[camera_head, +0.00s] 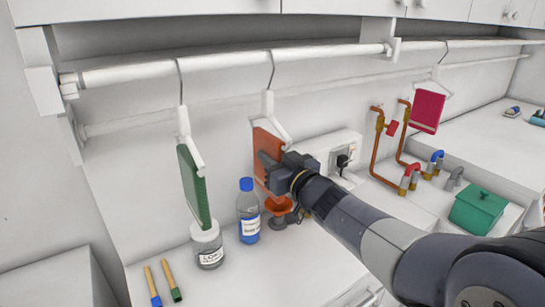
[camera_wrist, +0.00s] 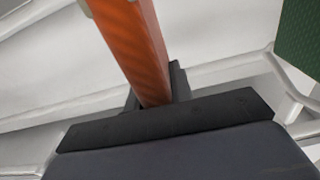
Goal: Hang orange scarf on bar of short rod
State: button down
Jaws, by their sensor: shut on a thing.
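The orange scarf (camera_head: 268,146) is a flat folded panel below a white hanger (camera_head: 268,112) with a thin dark hook. My gripper (camera_head: 270,172) is shut on the scarf from the right. In the wrist view the scarf (camera_wrist: 138,45) rises from between my gripper's fingers (camera_wrist: 155,98). The hook top meets the left section of the white rod (camera_head: 225,62) in the picture; I cannot tell if it rests over it. Another rod section (camera_head: 470,43) continues right past a bracket (camera_head: 392,48). I cannot tell which is the short rod.
A green scarf (camera_head: 193,187) hangs left of the orange one; a red scarf (camera_head: 428,110) hangs right. Below stand a blue-capped bottle (camera_head: 248,225), a labelled jar (camera_head: 208,248) and an orange funnel-like thing (camera_head: 279,205). Copper pipes (camera_head: 376,150) and a green box (camera_head: 482,210) are right.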

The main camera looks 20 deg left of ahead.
jog(key=shift+d, duration=0.1)
jog(key=c, duration=1.2)
grip_release()
jog(key=shift+o, duration=0.2)
jog(key=b+v, duration=0.1)
jog(key=v, duration=0.9)
jog(key=shift+s+d+b, duration=0.3)
jog(key=shift+b, duration=0.05)
jog(key=x, duration=0.3)
jog(key=p+x, duration=0.1)
jog(key=x, duration=0.3)
jog(key=p+x, duration=0.1)
jog(key=x, duration=0.3)
jog(key=shift+r, duration=0.35)
jog(key=shift+r+p, duration=0.65)
jog(key=shift+p, duration=0.15)
